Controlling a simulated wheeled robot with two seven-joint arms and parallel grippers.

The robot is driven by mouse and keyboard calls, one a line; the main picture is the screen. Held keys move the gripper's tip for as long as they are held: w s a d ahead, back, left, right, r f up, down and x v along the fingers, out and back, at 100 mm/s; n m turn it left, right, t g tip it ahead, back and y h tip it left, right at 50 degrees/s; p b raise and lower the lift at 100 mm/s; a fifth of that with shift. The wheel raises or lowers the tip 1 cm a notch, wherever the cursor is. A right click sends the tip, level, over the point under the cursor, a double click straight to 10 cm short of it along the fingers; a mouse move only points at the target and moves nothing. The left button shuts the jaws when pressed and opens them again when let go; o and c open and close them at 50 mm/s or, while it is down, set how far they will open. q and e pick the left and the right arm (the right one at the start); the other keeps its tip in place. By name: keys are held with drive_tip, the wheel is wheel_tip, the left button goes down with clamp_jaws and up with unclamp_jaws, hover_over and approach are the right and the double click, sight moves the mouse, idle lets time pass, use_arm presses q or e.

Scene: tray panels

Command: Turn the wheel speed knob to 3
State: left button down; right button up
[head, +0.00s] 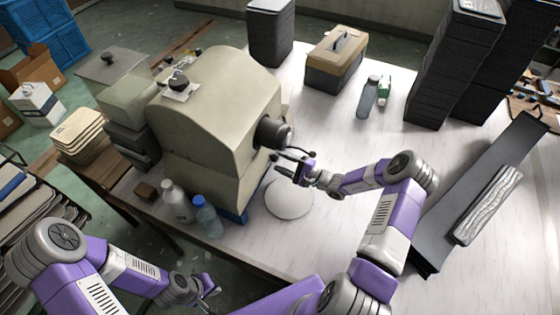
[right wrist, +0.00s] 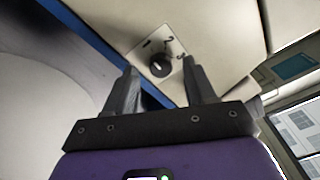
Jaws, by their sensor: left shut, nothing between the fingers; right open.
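A black dial knob (right wrist: 160,66) sits on a pale plate marked 1, 2 and 3 on the beige machine (head: 215,110) in the right wrist view. A pale mark shows on the knob, but I cannot tell for sure which number it points to. My right gripper (head: 288,160) is open beside the machine. In the right wrist view the knob appears between its fingertips (right wrist: 161,76), apart from them as far as I can see. This knob's plate is not visible in the head view. My left gripper (head: 210,285) is shut and empty, low in front of the table.
A black cylinder (head: 273,133) juts from the machine above my right gripper. A white disc (head: 289,198) lies below it. Another black knob (head: 178,83) is on top of the machine. Bottles (head: 207,216) stand at the near edge. A dark panel (head: 490,180) lies right.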

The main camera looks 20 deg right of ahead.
drive_tip(key=shift+w+a, duration=0.4)
drive_tip(key=shift+w, duration=0.15)
clamp_jaws()
drive_tip(key=shift+r+m, duration=0.1)
drive_tip(key=shift+m, duration=0.3)
drive_tip(key=shift+w+d+m+g+y+p, duration=0.15)
drive_tip(key=shift+m+g+p, duration=0.25)
drive_tip(key=shift+m, duration=3.2)
drive_tip(key=shift+m+g+y+p, duration=0.25)
drive_tip(key=shift+m+p, duration=0.2)
drive_tip(key=shift+m, duration=3.15)
drive_tip(key=shift+w+d+m+g+y+p, duration=0.15)
drive_tip(key=shift+m+g+p, duration=0.25)
drive_tip(key=shift+m, duration=3.2)
drive_tip(key=shift+s+a, duration=0.1)
